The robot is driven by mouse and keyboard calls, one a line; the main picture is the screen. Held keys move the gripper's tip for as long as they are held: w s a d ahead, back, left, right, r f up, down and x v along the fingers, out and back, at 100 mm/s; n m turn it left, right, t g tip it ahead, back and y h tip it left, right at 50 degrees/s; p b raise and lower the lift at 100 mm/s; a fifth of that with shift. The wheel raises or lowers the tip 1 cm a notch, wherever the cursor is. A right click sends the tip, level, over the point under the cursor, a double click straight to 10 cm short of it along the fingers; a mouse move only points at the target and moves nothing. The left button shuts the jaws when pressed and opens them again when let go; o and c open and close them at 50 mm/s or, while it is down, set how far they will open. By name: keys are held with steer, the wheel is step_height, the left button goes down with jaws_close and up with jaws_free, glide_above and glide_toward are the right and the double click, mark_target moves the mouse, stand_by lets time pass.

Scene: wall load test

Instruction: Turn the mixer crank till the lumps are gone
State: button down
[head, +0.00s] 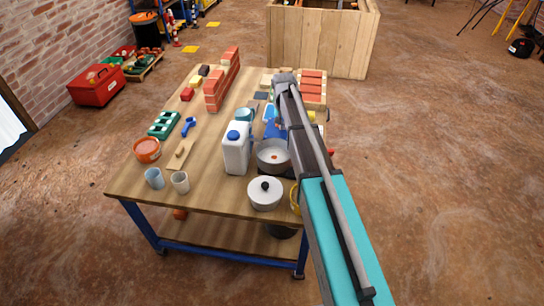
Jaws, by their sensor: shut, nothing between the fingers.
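A round grey metal bowl (262,164) stands near the right side of the workbench, with a small orange-red spot inside. A blue part (270,130), perhaps of the mixer, shows just behind the bowl. My arm crosses in front of its right side and no crank can be made out. My gripper (280,121) shows only as a small dark shape hanging at the far end of my arm, above the blue part. It is shut and empty. Its fingertips are too small to tell whether they touch anything.
On the wooden bench (215,194) stand a white jug (236,157) left of the bowl and a lidded white pot (265,194) in front. Two cups (154,178), an orange tub (147,150) and a brick wall (222,82) are farther left.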

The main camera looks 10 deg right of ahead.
steer(key=shift+r, duration=0.15)
step_height(320, 180, up, 7)
steer(key=p, duration=0.7)
stand_by(0.5)
steer(key=s+n, duration=0.4)
steer(key=s, duration=2.5)
step_height(320, 180, up, 14)
steer(key=p, duration=1.4)
steer(key=shift+s+a, duration=0.25)
steer(key=shift+a, duration=0.1)
